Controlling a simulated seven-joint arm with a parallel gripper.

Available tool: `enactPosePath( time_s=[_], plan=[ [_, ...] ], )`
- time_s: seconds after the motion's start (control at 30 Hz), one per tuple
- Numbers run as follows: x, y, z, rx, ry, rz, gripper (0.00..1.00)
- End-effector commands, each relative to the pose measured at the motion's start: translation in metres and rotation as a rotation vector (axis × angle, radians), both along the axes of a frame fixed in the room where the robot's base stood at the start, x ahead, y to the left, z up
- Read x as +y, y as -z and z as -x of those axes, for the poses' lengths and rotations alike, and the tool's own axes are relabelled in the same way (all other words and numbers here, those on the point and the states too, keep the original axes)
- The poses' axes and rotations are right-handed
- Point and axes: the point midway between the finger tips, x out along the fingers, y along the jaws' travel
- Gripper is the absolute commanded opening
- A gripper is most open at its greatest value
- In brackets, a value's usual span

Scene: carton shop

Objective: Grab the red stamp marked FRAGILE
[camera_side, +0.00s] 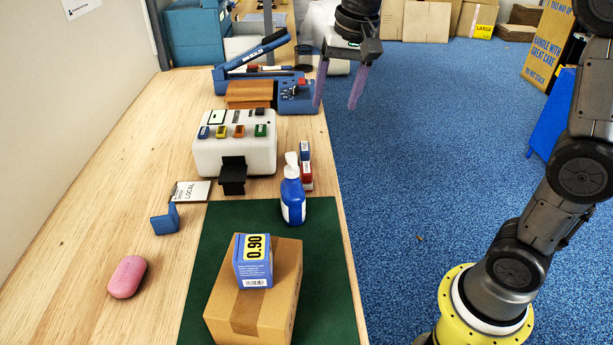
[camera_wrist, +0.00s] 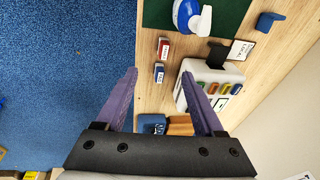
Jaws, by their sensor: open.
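A small red stamp (camera_side: 306,176) with a white label stands near the right edge of the wooden bench, beside a blue-and-white bottle (camera_side: 292,195). A blue stamp (camera_side: 305,150) stands just behind it. In the wrist view the red stamp (camera_wrist: 163,49) lies beyond the blue stamp (camera_wrist: 159,74); the lettering on both is too small to read. My gripper (camera_side: 336,106) is open and empty, with purple fingers pointing down, above and farther back than the stamps. In the wrist view the gap between my fingertips (camera_wrist: 160,70) lines up with the blue stamp.
A white machine (camera_side: 235,155) with several coloured blocks stands left of the stamps. A blue bag sealer (camera_side: 297,95) is behind. A carton (camera_side: 225,315) bearing a blue box (camera_side: 253,262) rests on a green mat (camera_side: 318,265). The blue floor right of the bench is open.

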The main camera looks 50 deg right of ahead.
Motion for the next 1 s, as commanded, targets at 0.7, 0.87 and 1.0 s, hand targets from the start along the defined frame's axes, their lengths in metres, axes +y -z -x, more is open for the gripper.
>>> enactPosePath(
  time_s=[0.7,0.87,1.0],
  plan=[
    [-0.009,0.142,-0.076,0.223,0.051,-0.010,0.70],
    [-0.009,0.170,-0.077,0.220,0.051,-0.011,0.70],
    [-0.009,0.185,-0.077,0.219,0.050,-0.010,0.70]
  ],
)
